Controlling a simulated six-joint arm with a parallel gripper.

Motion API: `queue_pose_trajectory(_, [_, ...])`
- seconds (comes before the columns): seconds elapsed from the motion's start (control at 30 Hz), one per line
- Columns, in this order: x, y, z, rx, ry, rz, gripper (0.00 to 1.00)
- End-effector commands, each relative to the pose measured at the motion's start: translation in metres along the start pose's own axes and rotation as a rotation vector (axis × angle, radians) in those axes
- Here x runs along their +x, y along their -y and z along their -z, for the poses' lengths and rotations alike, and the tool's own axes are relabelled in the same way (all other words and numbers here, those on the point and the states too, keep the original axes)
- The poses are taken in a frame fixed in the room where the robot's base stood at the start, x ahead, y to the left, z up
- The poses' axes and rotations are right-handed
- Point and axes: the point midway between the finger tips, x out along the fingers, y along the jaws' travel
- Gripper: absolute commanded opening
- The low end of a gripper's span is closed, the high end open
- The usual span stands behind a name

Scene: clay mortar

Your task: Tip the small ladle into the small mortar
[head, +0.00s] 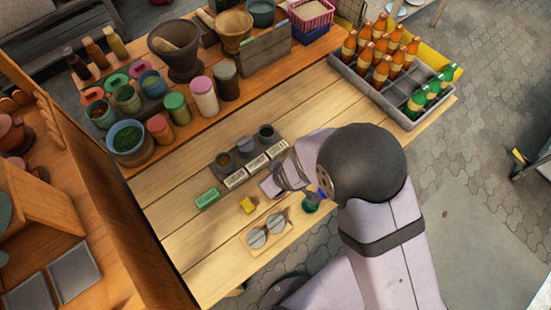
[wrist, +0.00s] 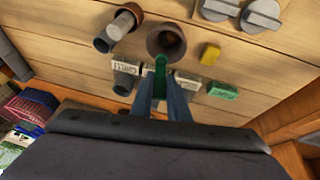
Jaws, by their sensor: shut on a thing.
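My gripper (wrist: 160,96) is shut on a slim green piece (wrist: 161,73), which I take as the small ladle's handle. In the wrist view the green piece runs up to a brown, flared clay cup (wrist: 178,36), likely the small mortar. I cannot tell whether they touch, or what lies inside the cup. In the head view my gripper (head: 288,180) is low over the front table, and my arm hides most of this spot. A small round green thing (head: 310,206) shows just below my wrist there; I cannot tell what it is.
A yellow block (head: 247,205) and a green block (head: 207,198) lie left of my gripper. A dark tray (head: 222,160) of small cups stands behind, by white labels (head: 235,178). A bottle crate (head: 405,112) stands right.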

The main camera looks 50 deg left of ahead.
Motion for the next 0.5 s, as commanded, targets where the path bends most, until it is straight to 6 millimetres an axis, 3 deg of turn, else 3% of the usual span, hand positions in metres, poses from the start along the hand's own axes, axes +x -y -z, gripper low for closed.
queue_pose_trajectory(0.5, [-0.007,-0.009,0.017,0.019,0.145,0.098,0.00])
